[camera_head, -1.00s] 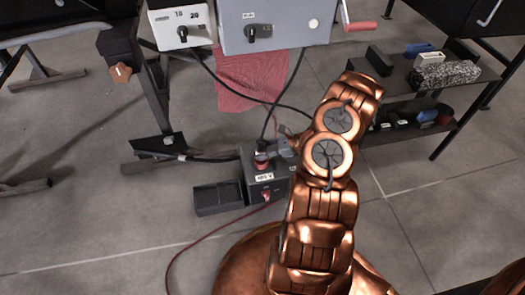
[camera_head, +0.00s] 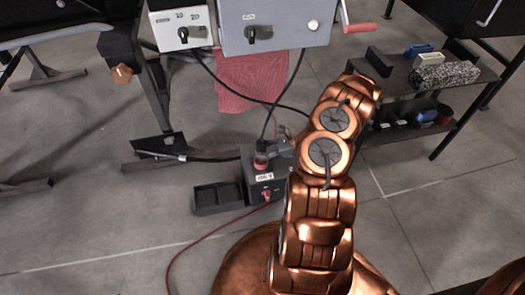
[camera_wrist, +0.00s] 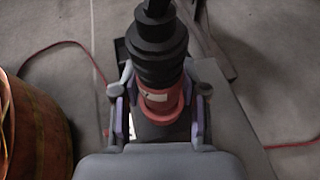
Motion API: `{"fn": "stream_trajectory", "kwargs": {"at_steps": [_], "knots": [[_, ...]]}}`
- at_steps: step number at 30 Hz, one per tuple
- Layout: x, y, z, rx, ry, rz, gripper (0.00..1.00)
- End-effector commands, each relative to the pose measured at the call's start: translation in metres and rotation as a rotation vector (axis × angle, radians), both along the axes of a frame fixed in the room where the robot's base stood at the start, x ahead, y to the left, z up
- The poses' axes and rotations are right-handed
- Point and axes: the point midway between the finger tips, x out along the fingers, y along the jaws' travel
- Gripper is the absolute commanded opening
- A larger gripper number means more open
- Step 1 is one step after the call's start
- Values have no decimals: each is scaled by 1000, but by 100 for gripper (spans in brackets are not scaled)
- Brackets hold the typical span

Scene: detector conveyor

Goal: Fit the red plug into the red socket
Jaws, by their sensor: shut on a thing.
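The red plug (camera_head: 261,162) is a black body with a red collar and a black cable rising from it. It stands roughly upright over the top of a dark grey box (camera_head: 264,178) labelled on its front. In the wrist view the plug's red collar (camera_wrist: 163,103) sits between the two fingers of my gripper (camera_wrist: 160,106), which is shut on it. My gripper (camera_head: 277,150) also shows in the head view, reaching the plug from the right. The red socket is hidden under the plug, and I cannot tell how deep the plug sits.
A black open tray (camera_head: 218,198) lies left of the box. A red cable (camera_head: 205,236) runs from the box's front across the floor. A grey control cabinet (camera_head: 275,25) with a crank stands behind. A shelf (camera_head: 460,85) with small items is at right.

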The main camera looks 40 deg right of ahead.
Motion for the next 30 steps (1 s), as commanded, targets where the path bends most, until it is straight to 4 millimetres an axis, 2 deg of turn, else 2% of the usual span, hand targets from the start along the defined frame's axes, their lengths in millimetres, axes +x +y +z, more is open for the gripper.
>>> {"fn": "stream_trajectory", "kwargs": {"at_steps": [30], "knots": [[0,0,-16,0,0,-1,0]]}}
